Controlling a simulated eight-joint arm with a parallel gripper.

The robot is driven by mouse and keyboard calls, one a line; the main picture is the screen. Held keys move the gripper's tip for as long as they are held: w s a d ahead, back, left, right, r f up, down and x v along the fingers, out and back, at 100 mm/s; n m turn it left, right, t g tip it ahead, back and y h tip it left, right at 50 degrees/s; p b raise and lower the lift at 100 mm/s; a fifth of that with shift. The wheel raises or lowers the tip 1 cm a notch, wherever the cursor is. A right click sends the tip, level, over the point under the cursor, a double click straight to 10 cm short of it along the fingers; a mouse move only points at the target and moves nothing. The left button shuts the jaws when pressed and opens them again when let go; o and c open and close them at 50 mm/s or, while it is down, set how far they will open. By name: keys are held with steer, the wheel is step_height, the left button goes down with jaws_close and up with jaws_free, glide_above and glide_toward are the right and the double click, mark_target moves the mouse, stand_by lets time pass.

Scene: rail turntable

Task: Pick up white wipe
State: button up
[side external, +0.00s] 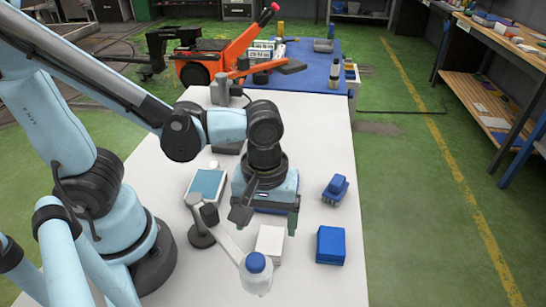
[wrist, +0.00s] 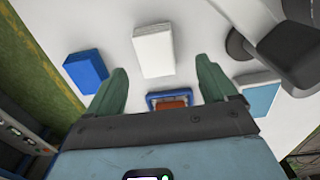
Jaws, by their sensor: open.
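The white wipe, a white rectangular block (side external: 270,243), lies flat on the white table in the side external view. It also shows in the wrist view (wrist: 153,50), ahead of the fingertips and between their lines. My gripper (side external: 268,217) is open, with green fingers spread wide. In the wrist view my gripper (wrist: 161,67) has nothing between its fingers, and the white block lies beyond the tips. The gripper is above the table, just behind the white block in the side external view, and appears not to touch it.
A blue block (side external: 331,245) lies right of the white one. A blue object (side external: 335,190) stands behind it. A lamp-like stand (side external: 201,236) with a blue-topped head (side external: 256,263) reaches close in front. A light-blue-topped box (side external: 207,185) lies left. A small blue tray (wrist: 172,98) shows below the fingers.

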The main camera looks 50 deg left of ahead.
mark_target(269, 241)
steer(key=shift+w+d+f, duration=0.1)
steer(key=shift+d+f, duration=0.05)
steer(key=shift+f, duration=0.65)
steer(key=shift+w+d+f, duration=0.1)
steer(key=shift+f, duration=0.65)
steer(key=shift+s+f, duration=0.1)
steer(key=shift+f, duration=0.75)
steer(key=shift+c, duration=0.3)
steer(key=c, duration=1.1)
steer(key=shift+o, duration=0.2)
steer(key=shift+r, duration=0.15)
step_height(269, 241, up, 10)
